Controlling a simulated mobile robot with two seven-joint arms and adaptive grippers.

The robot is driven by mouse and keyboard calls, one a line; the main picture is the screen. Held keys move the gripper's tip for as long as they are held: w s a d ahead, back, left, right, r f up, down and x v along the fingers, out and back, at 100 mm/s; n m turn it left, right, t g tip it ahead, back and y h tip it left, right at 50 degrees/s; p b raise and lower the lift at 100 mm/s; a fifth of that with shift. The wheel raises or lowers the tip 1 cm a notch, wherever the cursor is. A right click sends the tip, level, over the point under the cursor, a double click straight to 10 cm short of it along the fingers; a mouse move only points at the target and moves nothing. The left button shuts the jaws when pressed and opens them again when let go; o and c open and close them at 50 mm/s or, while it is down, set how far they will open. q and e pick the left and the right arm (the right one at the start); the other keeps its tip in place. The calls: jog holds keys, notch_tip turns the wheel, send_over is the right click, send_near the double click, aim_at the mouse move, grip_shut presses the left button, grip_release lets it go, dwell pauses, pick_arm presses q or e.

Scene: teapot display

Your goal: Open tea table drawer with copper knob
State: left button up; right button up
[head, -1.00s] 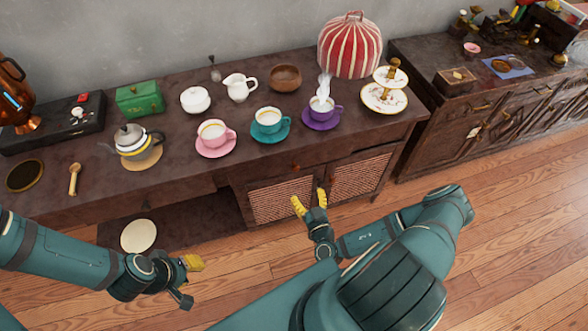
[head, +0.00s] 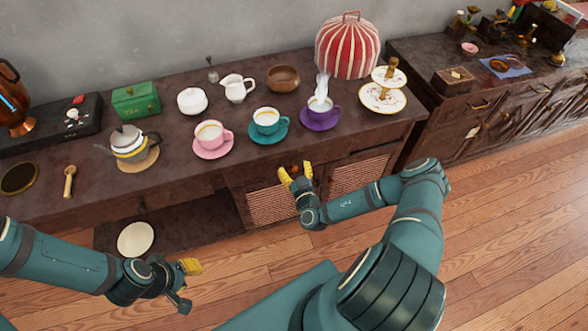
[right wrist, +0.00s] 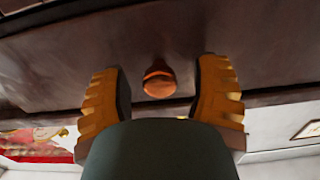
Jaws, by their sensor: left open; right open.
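The tea table (head: 178,172) is a long dark wooden table against the wall, with a drawer front under its top. A round copper knob (right wrist: 159,83) on the dark drawer front (right wrist: 60,75) lies between the two yellow fingers of my right gripper (right wrist: 159,92) in the right wrist view. The fingers are open, one on each side, apart from the knob. In the head view my right gripper (head: 295,172) is at the table front, above the woven cabinet doors (head: 358,174). My left gripper (head: 186,284) is open and empty, low in front of the table.
Cups on saucers, including a pink cup (head: 210,135), a grey teapot (head: 130,143) and a tiered stand (head: 383,98) stand on the tabletop. A dark cabinet (head: 500,110) stands to the right. The wooden floor (head: 500,240) in front is clear.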

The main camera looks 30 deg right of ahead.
grip_shut()
jog(key=v, duration=2.3)
jog(key=shift+p, duration=0.35)
jog(key=shift+d, duration=0.1)
grip_release()
